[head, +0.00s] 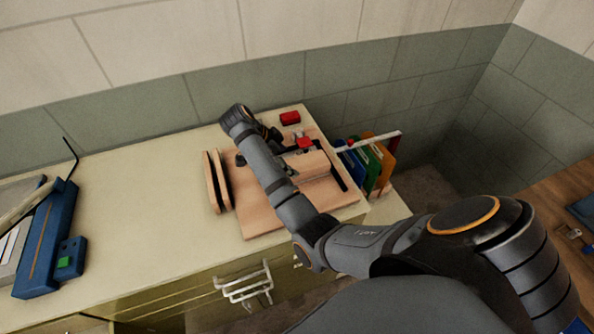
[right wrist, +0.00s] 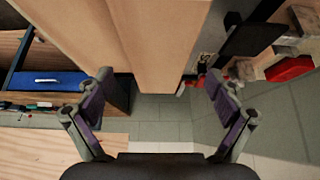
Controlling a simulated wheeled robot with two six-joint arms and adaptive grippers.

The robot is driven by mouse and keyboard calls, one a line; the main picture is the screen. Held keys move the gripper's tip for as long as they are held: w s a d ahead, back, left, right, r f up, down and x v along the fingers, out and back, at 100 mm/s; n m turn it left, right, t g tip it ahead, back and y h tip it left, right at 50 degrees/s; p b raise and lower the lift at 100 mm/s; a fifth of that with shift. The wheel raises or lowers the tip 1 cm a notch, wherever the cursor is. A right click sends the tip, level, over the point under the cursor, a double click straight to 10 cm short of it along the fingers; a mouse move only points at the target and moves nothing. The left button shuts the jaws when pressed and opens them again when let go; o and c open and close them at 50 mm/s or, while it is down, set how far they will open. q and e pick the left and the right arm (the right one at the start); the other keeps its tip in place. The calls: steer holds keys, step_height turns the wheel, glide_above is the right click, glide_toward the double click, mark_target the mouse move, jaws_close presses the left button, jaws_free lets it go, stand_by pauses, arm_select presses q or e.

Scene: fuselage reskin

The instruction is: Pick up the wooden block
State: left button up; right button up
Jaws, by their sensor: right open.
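The wooden block (head: 312,166) is pale brown and lies on a wooden board (head: 262,226) on the worktop, beside a red-topped fixture. A large pale wooden piece, apparently this block, fills the upper middle of the right wrist view (right wrist: 160,40). My right gripper (head: 270,134) is at the far left end of my arm, close to the fixture and partly hidden by the wrist. In the right wrist view its two fingers (right wrist: 160,92) are wide apart, with the wooden piece beyond them and nothing clearly held. Contact cannot be told. My left gripper is not in view.
Two upright wooden slats (head: 211,182) stand left of the board. A red block (head: 290,117) lies behind the fixture. Coloured folders (head: 372,165) stand at the right edge. A blue device (head: 48,240) sits far left, with clear worktop (head: 145,205) between.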

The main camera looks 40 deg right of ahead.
mark_target(296, 165)
steer(key=shift+s+d+f+p, duration=0.15)
steer(key=shift+s+d+f, duration=0.1)
steer(key=shift+d+f, duration=0.3)
steer(key=shift+s+d+f+p, duration=0.15)
steer(key=shift+s+d+f, duration=0.05)
steer(key=shift+d+f, duration=0.3)
steer(key=shift+w+d+f, duration=0.1)
steer(key=shift+w+f, duration=0.05)
steer(key=shift+f, duration=0.25)
steer(key=c, duration=0.5)
steer(key=shift+r, duration=0.1)
steer(key=c, duration=1.1)
steer(key=shift+o, duration=0.2)
